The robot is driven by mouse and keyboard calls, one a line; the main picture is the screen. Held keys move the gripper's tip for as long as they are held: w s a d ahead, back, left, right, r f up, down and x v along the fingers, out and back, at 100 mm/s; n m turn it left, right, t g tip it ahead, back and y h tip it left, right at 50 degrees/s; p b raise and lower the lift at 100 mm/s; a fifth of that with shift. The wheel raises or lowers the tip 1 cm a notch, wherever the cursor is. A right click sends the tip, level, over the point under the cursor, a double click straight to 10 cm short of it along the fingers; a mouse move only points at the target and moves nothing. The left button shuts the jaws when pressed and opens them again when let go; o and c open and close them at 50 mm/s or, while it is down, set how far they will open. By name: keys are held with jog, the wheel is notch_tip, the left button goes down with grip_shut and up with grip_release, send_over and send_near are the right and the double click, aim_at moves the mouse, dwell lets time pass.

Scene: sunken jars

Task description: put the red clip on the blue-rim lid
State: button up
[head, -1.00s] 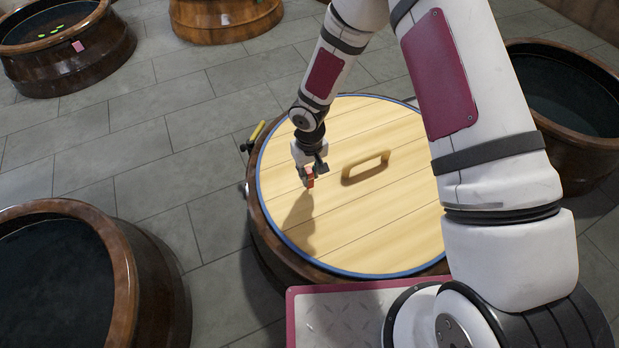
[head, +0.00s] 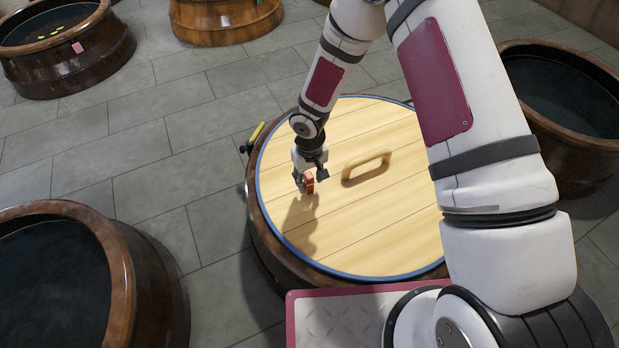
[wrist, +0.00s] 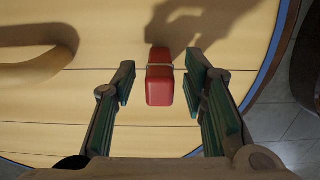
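The blue-rim lid (head: 390,225) is a round pale wooden disc with a raised handle (head: 366,168), lying on a dark wooden jar. The red clip (head: 309,184) is over the planks left of the handle and appears to rest on the lid. The wrist view shows the red clip (wrist: 159,88) with a thin band across it. My gripper (head: 308,178) is low over the lid. In the wrist view its green-padded fingers (wrist: 160,78) stand apart on either side of the clip, with a gap on each side. The clip's underside is hidden.
A yellow-handled tool (head: 256,134) is at the jar's left edge. Open dark jars stand at lower left (head: 125,262), upper left (head: 75,68) and right (head: 560,140). Another wooden jar (head: 225,28) stands at the back. Grey tiled floor (head: 150,150) lies between them.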

notch_tip(320, 180, up, 12)
jog(key=p, duration=0.4)
jog(key=shift+p, duration=0.35)
jog(key=shift+r, duration=0.2)
jog(key=s+d+r+m+h, duration=0.1)
jog(key=s+d+r, duration=0.3)
jog(key=r, duration=0.5)
jog(key=s+d+r+m+h, duration=0.1)
jog(key=s+d+r, duration=0.1)
jog(key=d+r, duration=0.55)
jog(key=s+d+r+m+h, duration=0.1)
jog(key=s+d+r, duration=0.2)
jog(key=r, duration=0.7)
jog(key=s+r+y, duration=0.1)
jog(key=s+r, duration=0.3)
jog(key=s, duration=0.8)
jog(key=s+d+r+m+y, duration=0.1)
jog(key=s+r, duration=0.3)
jog(key=s, duration=0.8)
jog(key=shift+s+d+m+y, duration=0.2)
jog(key=shift+d+m+y, duration=0.1)
jog(key=shift+y, duration=0.3)
jog(key=shift+r, duration=0.1)
